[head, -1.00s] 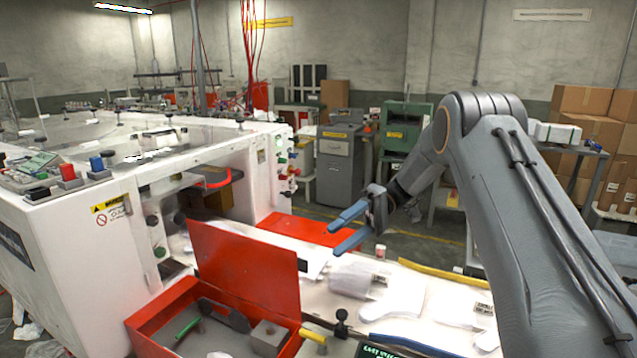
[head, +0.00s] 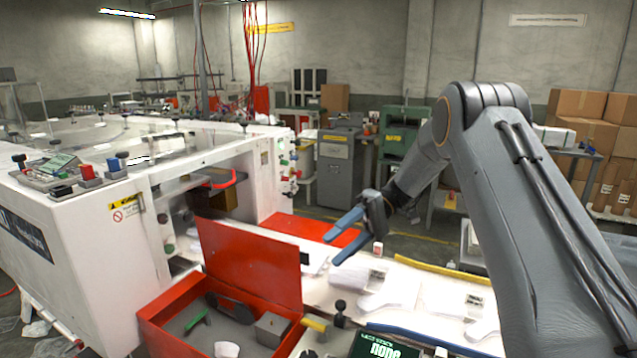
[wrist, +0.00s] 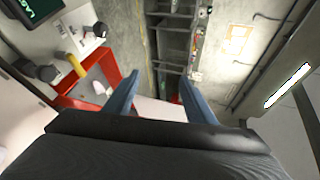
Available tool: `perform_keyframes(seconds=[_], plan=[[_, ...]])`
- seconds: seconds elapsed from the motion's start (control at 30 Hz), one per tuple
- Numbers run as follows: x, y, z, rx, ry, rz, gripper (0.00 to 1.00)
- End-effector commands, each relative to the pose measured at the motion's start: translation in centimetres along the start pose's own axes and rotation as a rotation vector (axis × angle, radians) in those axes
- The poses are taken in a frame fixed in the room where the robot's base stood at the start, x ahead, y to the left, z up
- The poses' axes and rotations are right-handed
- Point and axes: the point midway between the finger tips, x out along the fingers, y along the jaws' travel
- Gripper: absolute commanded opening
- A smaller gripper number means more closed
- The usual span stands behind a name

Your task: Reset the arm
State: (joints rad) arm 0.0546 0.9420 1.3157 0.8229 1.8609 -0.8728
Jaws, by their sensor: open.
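My gripper (head: 345,235) is open and empty in the head view, held in the air above the white work table (head: 412,268). Its two blue fingers point left, toward the white machine. My grey arm reaches up on the right side and bends down to the gripper. In the wrist view my gripper (wrist: 155,92) shows two blue fingers spread apart with nothing between them.
An open red toolbox (head: 250,265) with tools stands at the front, below and left of the gripper. A large white machine (head: 100,215) fills the left. White film pieces (head: 395,290) lie on the table. Cardboard boxes (head: 580,105) stand at the back right.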

Motion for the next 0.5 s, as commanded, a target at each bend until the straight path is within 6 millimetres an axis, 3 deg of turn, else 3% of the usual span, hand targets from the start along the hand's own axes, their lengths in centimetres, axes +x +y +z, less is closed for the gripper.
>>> perform_keyframes(seconds=[0.27, 0.5], plan=[[1.2, 0.6, 1.7, 0.113, 0.016, 0.129, 0.5], [2.6, 1.9, 5.1, 0.271, 0.055, 0.331, 0.5]])
